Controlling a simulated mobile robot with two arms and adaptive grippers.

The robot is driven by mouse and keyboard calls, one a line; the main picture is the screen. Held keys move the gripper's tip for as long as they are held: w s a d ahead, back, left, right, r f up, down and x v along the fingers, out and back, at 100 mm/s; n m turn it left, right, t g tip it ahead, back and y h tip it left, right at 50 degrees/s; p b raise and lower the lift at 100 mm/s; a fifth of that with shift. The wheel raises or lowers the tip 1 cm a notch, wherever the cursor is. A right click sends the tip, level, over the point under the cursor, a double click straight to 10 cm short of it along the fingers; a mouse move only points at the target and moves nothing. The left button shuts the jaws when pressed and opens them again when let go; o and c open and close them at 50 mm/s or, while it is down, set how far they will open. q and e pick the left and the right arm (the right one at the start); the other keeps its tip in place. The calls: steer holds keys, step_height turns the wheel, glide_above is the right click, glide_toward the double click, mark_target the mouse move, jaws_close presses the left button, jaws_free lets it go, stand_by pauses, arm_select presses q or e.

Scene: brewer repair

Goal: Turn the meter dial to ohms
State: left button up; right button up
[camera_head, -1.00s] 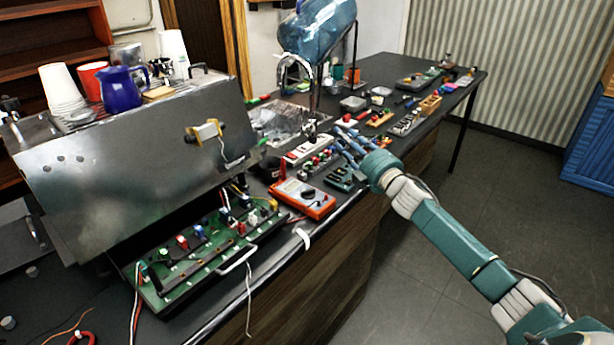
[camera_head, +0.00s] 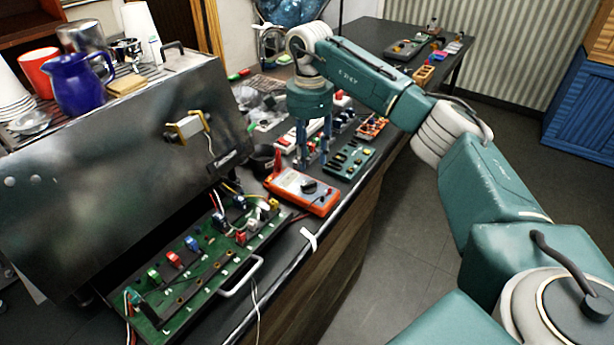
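The meter (camera_head: 290,190) is an orange-rimmed multimeter with a pale face, lying on the dark bench near its front edge. Its dial (camera_head: 309,187) is a dark round knob; the markings around it are too small to read. My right gripper (camera_head: 313,162) points down just behind the meter, in the picture above the dial. Its two blue fingers are apart with nothing seen between them. It does not appear to touch the dial, though its exact height is hard to tell. My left gripper is not in view.
A green circuit board (camera_head: 205,262) with coloured parts and a handle lies front left of the meter, under the raised steel brewer panel (camera_head: 120,165). A dark green terminal block (camera_head: 350,158) sits right of the gripper. A blue pitcher (camera_head: 80,88) stands on top of the brewer.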

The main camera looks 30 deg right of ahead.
mark_target(309, 184)
step_height(309, 184, down, 7)
steer(key=shift+f+p, duration=0.2)
steer(key=shift+p, duration=0.85)
steer(key=shift+f, duration=0.6)
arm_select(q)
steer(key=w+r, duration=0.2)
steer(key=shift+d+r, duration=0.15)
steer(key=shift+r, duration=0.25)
arm_select(e)
steer(key=shift+f, duration=0.1)
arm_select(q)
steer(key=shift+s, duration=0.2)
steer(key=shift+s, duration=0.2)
arm_select(e)
jaws_close()
